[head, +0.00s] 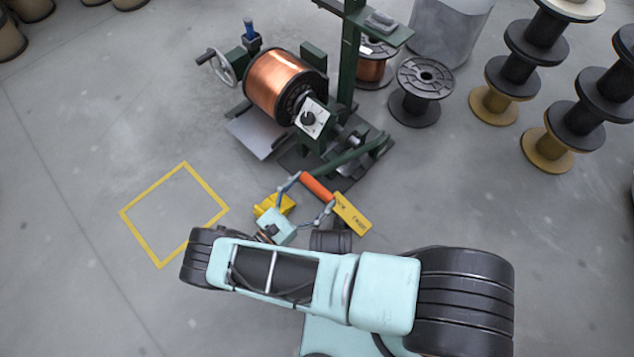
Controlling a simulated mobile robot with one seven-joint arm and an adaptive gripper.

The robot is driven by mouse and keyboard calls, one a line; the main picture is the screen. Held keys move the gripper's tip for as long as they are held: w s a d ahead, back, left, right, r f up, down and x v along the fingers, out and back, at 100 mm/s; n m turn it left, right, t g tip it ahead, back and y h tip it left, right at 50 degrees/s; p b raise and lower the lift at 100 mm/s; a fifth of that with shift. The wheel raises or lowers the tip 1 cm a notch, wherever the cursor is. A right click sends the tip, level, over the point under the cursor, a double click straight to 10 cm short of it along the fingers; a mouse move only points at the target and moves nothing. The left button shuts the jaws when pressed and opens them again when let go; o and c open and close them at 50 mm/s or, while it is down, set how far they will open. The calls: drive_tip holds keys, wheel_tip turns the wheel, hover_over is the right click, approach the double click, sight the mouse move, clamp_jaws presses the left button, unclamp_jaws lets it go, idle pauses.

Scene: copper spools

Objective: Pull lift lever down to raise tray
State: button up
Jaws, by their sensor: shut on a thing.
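The lift lever has an orange-red grip (316,187) low in front of the dark green winding stand (347,60). A green bar (352,157) runs from near the grip back to the stand's base. A grey flat plate, which looks like the tray (262,136), sits low beneath the copper spool (284,84). I cannot tell its exact height.
A yellow tag (353,213) with dark lettering is beside the grip. A yellow floor square (160,266) is empty at left. Dark spools (421,80) and stacked spools (508,80) stand at right. A handwheel (223,69) is on the stand.

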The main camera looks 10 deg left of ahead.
drive_tip(key=shift+s+f, duration=0.1)
drive_tip(key=shift+f, duration=0.25)
drive_tip(key=o, duration=1.7)
drive_tip(key=shift+r, duration=0.1)
drive_tip(key=shift+c, duration=0.2)
drive_tip(key=v, duration=1.2)
drive_tip(key=shift+r, duration=0.1)
